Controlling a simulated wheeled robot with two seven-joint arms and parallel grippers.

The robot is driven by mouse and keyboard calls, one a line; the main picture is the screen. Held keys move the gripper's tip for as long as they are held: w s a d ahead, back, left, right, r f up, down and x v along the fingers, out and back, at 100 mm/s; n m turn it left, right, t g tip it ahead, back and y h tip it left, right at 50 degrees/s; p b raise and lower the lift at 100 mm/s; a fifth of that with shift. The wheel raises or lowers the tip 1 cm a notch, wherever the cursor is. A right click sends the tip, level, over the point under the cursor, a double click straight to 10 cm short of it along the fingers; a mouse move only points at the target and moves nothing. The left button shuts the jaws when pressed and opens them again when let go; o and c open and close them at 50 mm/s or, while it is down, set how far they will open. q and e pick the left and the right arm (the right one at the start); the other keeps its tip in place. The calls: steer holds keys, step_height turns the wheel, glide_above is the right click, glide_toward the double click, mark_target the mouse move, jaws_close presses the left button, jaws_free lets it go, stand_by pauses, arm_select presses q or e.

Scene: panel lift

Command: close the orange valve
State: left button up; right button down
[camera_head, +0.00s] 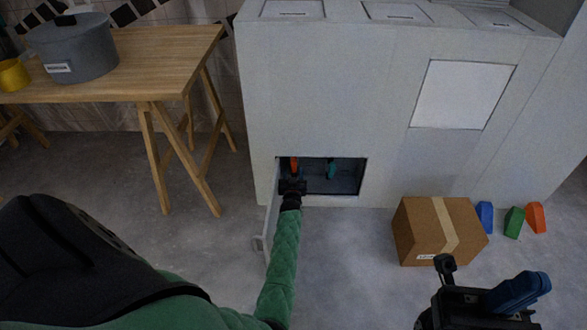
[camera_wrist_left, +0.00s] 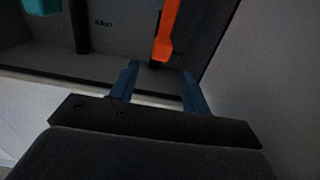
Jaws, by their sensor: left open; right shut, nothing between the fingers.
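The orange valve handle (camera_head: 294,164) sits inside the low open compartment (camera_head: 347,190), near its left side. In the left wrist view the orange handle (camera_wrist_left: 166,32) hangs down, its lower end between and just beyond my fingers. My left gripper (camera_head: 293,182) is at the compartment's opening, right at the handle in the head view. In the wrist view its two blue fingers (camera_wrist_left: 157,85) are apart. I cannot tell whether either touches the handle. A teal valve handle (camera_head: 331,169) is to the right; part of it shows in the wrist view (camera_wrist_left: 42,5). My right gripper (camera_head: 518,292) is shut and empty at lower right.
The compartment's open door (camera_head: 271,215) stands out on the left, beside my left forearm. A cardboard box (camera_head: 437,231) and blue, green and orange blocks (camera_head: 514,222) are on the floor at right. A wooden table (camera_head: 165,60) with a grey pot (camera_head: 75,50) stands at left.

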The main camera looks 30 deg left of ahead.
mark_target(294, 163)
arm_select(q)
steer(key=b+x, duration=0.2)
steer(key=x, duration=0.1)
steer(key=shift+w+a+f, duration=0.15)
steer(key=shift+a, duration=0.05)
steer(key=shift+w+a+b, duration=0.35)
steer(key=shift+w, duration=0.25)
jaws_close()
